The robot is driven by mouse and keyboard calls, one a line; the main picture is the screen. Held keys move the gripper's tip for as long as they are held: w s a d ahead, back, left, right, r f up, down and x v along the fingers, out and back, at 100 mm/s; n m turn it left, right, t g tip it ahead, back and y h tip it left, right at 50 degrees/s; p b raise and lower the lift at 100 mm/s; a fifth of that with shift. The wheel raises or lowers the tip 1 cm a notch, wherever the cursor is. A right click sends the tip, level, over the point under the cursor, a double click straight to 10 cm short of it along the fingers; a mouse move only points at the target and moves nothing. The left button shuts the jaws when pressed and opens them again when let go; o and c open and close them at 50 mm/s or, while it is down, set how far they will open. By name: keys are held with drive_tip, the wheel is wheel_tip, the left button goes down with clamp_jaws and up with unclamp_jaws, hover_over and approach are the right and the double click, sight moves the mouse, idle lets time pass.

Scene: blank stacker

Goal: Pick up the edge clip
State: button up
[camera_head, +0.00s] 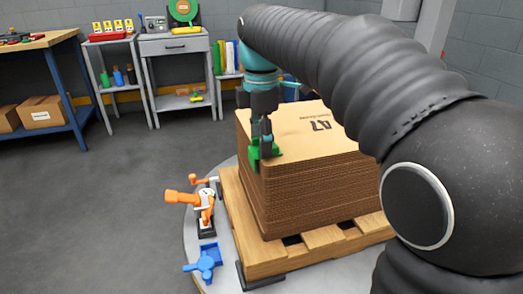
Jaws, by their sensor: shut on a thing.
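The edge clip (253,152) is a green piece at the near left corner of a tall stack of brown cardboard blanks (300,185). My gripper (262,138) points down at that corner and is shut on the clip. The clip's lower part lies against the stack's side and top edge. I cannot tell whether it still touches the cardboard. My arm comes in from the right and hides the right part of the stack.
The stack stands on a wooden pallet (245,238) on a round grey platform (222,272). An orange clamp-like device (203,200) and a blue piece (205,260) are left of it. A workbench (40,42) and grey carts (175,48) stand behind. The left floor is clear.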

drive_tip(key=shift+r, duration=0.1)
drive_tip(key=shift+r, duration=0.6)
wheel_tip(320, 180, up, 3)
drive_tip(key=shift+f+p, duration=0.2)
drive_tip(key=shift+p, duration=0.25)
drive_tip(key=d+r+p, duration=0.1)
drive_tip(key=d+r, duration=0.6)
drive_tip(key=d, duration=0.4)
drive_tip(key=shift+w+d, duration=0.25)
drive_tip(key=shift+d, duration=0.1)
